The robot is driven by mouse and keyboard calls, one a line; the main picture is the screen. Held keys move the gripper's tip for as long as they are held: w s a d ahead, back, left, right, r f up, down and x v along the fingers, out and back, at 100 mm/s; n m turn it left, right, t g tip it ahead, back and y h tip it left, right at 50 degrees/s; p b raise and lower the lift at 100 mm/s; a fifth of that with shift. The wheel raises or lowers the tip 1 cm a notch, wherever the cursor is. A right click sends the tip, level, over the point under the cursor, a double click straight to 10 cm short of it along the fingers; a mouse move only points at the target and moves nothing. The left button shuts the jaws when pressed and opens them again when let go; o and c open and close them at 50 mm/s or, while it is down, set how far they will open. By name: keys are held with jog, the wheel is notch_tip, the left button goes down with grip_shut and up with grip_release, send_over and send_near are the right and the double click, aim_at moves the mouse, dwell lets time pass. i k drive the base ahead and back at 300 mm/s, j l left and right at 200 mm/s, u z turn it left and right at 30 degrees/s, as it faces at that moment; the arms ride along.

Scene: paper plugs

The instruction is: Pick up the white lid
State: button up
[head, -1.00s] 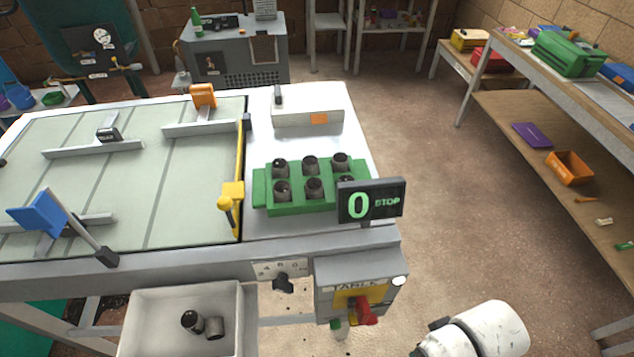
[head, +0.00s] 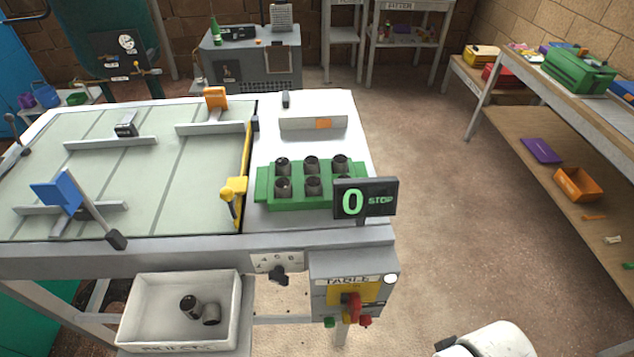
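I cannot make out a thing that is clearly a white lid. A small white object (head: 612,239) lies on the lower board of the right-hand bench, too small to identify. A round white spot (head: 390,279) is on the upper right of the table's control box (head: 322,297); I cannot tell what it is. My gripper is not in view; only a white part of my arm shows at the bottom right edge.
The sorting table (head: 320,232) fills the left and middle, with a green block (head: 263,187) of dark cups. A white bin (head: 236,318) holds two dark cups below. An orange tray (head: 578,185) is on the right-hand bench. The floor (head: 440,200) between is clear.

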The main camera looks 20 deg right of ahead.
aim_at(327, 108)
jog(key=i+j+z, duration=0.15)
jog(key=j, duration=0.2)
jog(key=i+j+z, duration=0.15)
jog(key=j, duration=0.2)
jog(key=i+j+z, duration=0.15)
jog(key=j, duration=0.25)
jog(key=i+j, duration=0.1)
jog(key=i+z, duration=0.05)
jog(key=i, duration=0.05)
